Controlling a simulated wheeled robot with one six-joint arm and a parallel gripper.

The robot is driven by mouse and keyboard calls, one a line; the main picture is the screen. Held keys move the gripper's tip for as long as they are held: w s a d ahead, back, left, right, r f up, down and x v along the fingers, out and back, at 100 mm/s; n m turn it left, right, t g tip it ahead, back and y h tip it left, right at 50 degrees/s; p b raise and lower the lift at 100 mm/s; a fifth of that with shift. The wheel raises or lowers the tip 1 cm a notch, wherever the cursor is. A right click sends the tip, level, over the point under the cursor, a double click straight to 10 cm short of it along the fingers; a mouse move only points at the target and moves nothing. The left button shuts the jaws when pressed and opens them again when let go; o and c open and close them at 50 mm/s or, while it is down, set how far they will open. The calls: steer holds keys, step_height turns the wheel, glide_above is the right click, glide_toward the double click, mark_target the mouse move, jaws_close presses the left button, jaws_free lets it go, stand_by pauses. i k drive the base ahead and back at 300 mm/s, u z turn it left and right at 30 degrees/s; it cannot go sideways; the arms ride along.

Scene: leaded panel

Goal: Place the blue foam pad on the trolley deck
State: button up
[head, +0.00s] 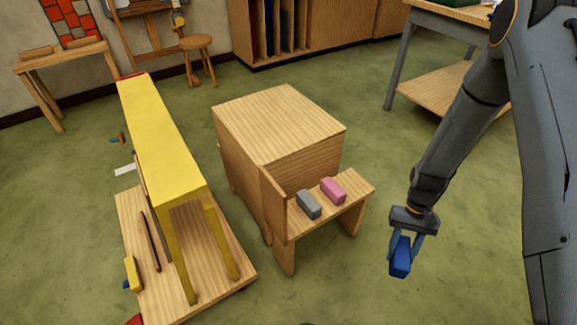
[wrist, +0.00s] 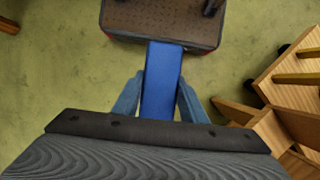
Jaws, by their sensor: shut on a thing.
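The blue foam pad (head: 401,258) is held between the fingers of my gripper (head: 405,245), which is shut on it. It hangs over open green floor, to the right of the wooden step unit. In the wrist view, the pad (wrist: 161,80) stands out long and straight between both fingers (wrist: 158,95). The low wooden board (head: 222,262) under the yellow frame looks like the trolley deck, at the lower left of the head view. The pad is well apart from it, and the step unit stands between them.
A yellow frame (head: 158,130) rises over the board, which carries a dark rod (head: 150,241) and a yellow block (head: 132,272). The wooden step unit (head: 280,125) has a low shelf with a grey block (head: 308,204) and a pink block (head: 333,190). A grey-legged table (head: 398,65) stands behind.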

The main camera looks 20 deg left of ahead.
mark_target(132, 207)
steer(key=u, duration=3.95)
steer(key=i, duration=3.5)
steer(key=z, duration=1.9)
steer(key=i, duration=0.85)
